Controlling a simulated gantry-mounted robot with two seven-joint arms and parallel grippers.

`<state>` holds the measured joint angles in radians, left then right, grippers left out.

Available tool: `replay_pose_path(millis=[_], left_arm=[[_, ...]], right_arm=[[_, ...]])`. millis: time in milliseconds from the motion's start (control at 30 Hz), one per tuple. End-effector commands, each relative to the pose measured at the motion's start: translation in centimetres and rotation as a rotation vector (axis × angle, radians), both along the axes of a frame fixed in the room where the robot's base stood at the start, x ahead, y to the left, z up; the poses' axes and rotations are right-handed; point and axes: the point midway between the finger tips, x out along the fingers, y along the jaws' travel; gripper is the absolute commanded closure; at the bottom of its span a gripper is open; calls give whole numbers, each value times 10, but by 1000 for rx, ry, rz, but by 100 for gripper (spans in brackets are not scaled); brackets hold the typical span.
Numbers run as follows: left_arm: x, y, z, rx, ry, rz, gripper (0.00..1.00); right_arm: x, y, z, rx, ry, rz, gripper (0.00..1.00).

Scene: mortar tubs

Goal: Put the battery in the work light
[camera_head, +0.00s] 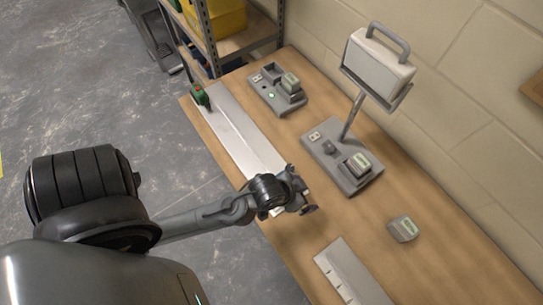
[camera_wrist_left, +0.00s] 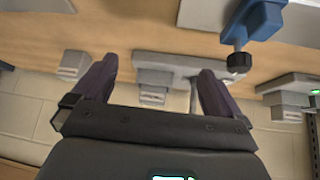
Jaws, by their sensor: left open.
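The work light (camera_head: 380,65) has a tilted lamp head on a thin post over a grey base (camera_head: 325,150). A grey battery (camera_head: 357,163) with a pale green label sits on that base's near end; it also shows in the wrist view (camera_wrist_left: 152,88). A second battery (camera_head: 291,82) sits on a grey charger (camera_head: 262,92) farther back. A third battery (camera_head: 402,229) lies loose on the bench, right of the work light, and shows in the wrist view (camera_wrist_left: 73,64). My left gripper (camera_head: 307,195) is open and empty above the bench's front part, apart from every battery. My right gripper is out of view.
The wooden bench (camera_head: 440,255) runs along a block wall. Pale metal strips (camera_head: 235,125) (camera_head: 345,265) lie along its front edge. A shelf holds a yellow bin (camera_head: 222,18).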

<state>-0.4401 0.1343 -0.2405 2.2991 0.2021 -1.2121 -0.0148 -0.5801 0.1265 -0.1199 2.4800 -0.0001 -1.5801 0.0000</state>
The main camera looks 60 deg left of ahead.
Motion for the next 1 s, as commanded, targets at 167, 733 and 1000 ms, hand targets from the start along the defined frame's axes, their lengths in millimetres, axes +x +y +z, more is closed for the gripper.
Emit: replay_pose_path(millis=[167, 733, 1000], left_arm=[[-64, 20, 5, 61, 209, -52, 0], [-94, 31, 13, 103, 307, -73, 0], [-93, 31, 56, 103, 307, -74, 0]], right_arm=[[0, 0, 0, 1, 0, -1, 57], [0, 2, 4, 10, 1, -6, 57], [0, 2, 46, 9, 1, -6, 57]])
